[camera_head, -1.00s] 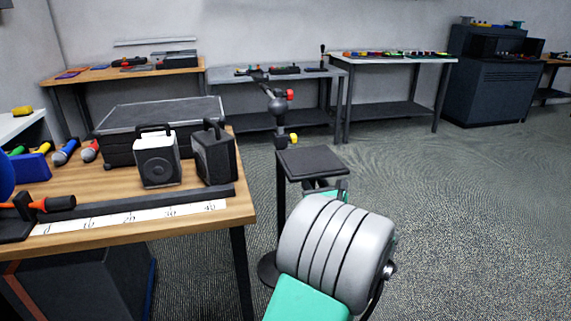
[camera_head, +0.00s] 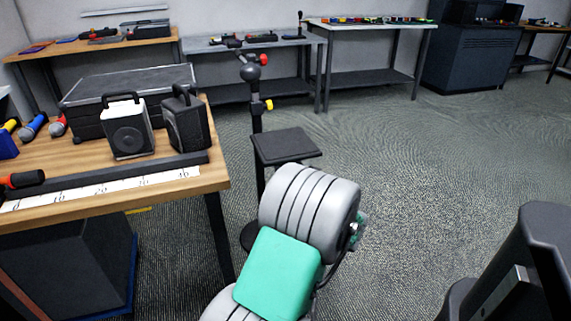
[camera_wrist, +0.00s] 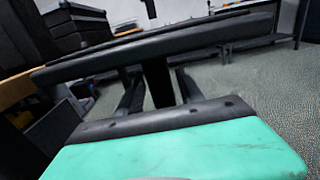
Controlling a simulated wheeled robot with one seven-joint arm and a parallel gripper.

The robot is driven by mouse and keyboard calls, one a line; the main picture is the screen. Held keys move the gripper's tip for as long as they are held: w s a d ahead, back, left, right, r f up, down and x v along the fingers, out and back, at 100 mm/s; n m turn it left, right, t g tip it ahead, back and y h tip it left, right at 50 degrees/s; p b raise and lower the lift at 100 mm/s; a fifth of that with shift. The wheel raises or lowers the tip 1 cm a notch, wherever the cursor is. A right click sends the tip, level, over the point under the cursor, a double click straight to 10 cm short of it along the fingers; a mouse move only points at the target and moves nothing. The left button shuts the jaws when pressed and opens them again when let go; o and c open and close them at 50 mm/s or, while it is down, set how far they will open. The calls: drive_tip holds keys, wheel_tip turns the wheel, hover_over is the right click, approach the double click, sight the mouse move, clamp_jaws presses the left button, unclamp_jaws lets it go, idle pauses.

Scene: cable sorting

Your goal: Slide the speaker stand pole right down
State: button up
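The speaker stand's flat black top plate (camera_head: 285,146) shows in the head view just beyond my arm. In the wrist view the plate's edge (camera_wrist: 165,48) spans the picture, slightly tilted by the view. The dark pole (camera_wrist: 158,84) comes down below it. My gripper (camera_wrist: 160,76) is just under the plate, with one dark finger on each side of the pole. Gaps seem to show between the fingers and pole, so it looks open around it; contact is hard to judge. In the head view my arm hides my gripper and most of the pole.
A thin stand with red and yellow knobs (camera_head: 257,85) rises behind the plate. A wooden table (camera_head: 190,185) with two speakers (camera_head: 128,133) (camera_head: 187,122) and a black case stands at left. Open carpet (camera_head: 430,165) lies to the right. Benches line the back wall.

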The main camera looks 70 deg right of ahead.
sight(284, 158)
drive_tip(key=shift+o, duration=0.4)
drive_tip(key=shift+w+r, duration=0.1)
drive_tip(key=shift+r, duration=0.05)
drive_tip(key=p+v, duration=0.1)
drive_tip(key=v, duration=0.7)
